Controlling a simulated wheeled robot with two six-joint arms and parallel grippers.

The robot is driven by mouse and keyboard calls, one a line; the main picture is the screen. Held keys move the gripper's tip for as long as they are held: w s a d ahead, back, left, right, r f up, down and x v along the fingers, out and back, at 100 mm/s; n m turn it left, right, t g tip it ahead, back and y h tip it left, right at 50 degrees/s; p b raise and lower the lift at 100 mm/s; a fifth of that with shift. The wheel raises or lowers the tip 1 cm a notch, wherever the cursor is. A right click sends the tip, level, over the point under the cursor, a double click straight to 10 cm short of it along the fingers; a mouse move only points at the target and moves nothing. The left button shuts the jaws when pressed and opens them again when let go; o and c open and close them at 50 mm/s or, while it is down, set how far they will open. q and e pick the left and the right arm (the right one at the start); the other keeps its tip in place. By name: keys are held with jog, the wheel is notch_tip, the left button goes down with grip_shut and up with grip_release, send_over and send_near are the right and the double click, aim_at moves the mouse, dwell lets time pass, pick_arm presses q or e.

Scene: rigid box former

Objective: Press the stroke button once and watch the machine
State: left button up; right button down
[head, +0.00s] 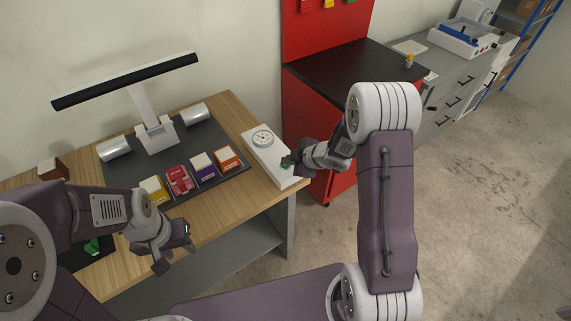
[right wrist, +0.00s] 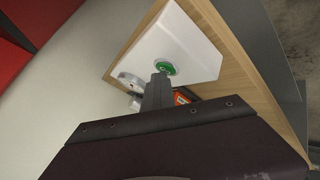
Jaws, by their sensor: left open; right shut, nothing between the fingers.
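A white control box (head: 262,150) with a round dial (head: 263,138) lies at the right end of the wooden bench. The green stroke button (right wrist: 166,67) is on this box. My right gripper (head: 290,162) is shut and empty, with its tip at the button. In the right wrist view the gripper tip (right wrist: 160,76) overlaps the button's edge; I cannot tell whether it is pressed down. The machine (head: 158,135), a white post with a long black bar and silver cylinders, stands on a dark plate. My left gripper (head: 175,252) is open and empty near the bench's front edge.
Several small boxes, yellow, red, purple and orange (head: 226,158), stand in a row on the plate's front. A brown block (head: 53,169) is at the back left. A red cabinet (head: 345,185) stands right of the bench. Open floor (head: 480,200) lies further right.

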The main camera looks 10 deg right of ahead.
aim_at(288, 166)
jog(key=shift+r+p, duration=0.8)
jog(key=shift+p, duration=0.05)
notch_tip(288, 166, up, 5)
jog(key=p, duration=0.5)
jog(key=shift+r, duration=0.15)
dwell(0.3)
